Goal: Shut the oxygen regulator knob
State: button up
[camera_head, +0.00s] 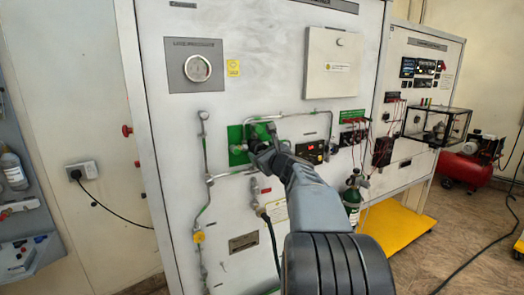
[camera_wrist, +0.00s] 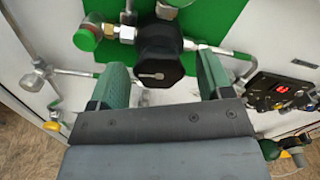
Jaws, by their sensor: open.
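The oxygen regulator knob (camera_wrist: 158,52) is a black, many-sided knob with a pale pointer mark on its face. It sits on pipework in front of a green plate (camera_wrist: 213,20). In the head view the green plate (camera_head: 237,146) shows on the upright panel, and my gripper hides much of the knob. My gripper (camera_wrist: 163,66) is open, with one green-padded finger at the lower left of the knob and the other at its lower right. A gap shows between the right finger and the knob. I cannot tell whether either finger touches it.
Metal pipes and a green cap (camera_wrist: 85,39) lie close to the left finger. A box with a red display (camera_wrist: 280,92) is to the right. In the head view a pressure gauge (camera_head: 198,68) is above, and a green cylinder (camera_head: 351,200) stands right of my arm.

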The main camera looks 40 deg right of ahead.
jog(key=shift+w, duration=0.3)
jog(key=c, duration=0.9)
